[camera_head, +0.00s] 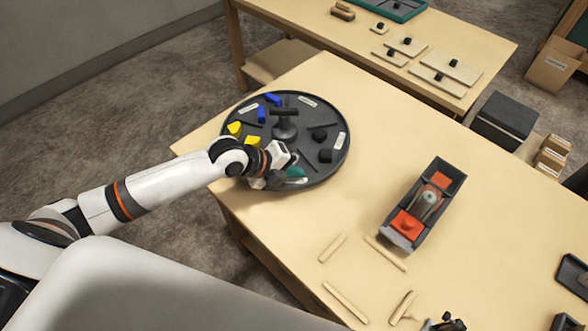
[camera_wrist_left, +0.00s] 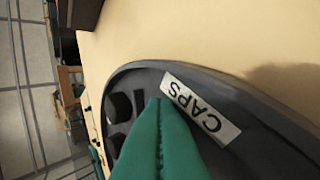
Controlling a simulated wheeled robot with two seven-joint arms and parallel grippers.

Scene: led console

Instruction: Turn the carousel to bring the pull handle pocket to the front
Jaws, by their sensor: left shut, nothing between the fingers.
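I cannot tell which pocket is for pull handles.
An open dark box (camera_head: 446,196) with orange parts stands right of the carousel. Light wooden strips (camera_head: 345,302) lie at the table's front. A second table (camera_head: 480,50) behind bears several small boards. The table between carousel and box is clear.

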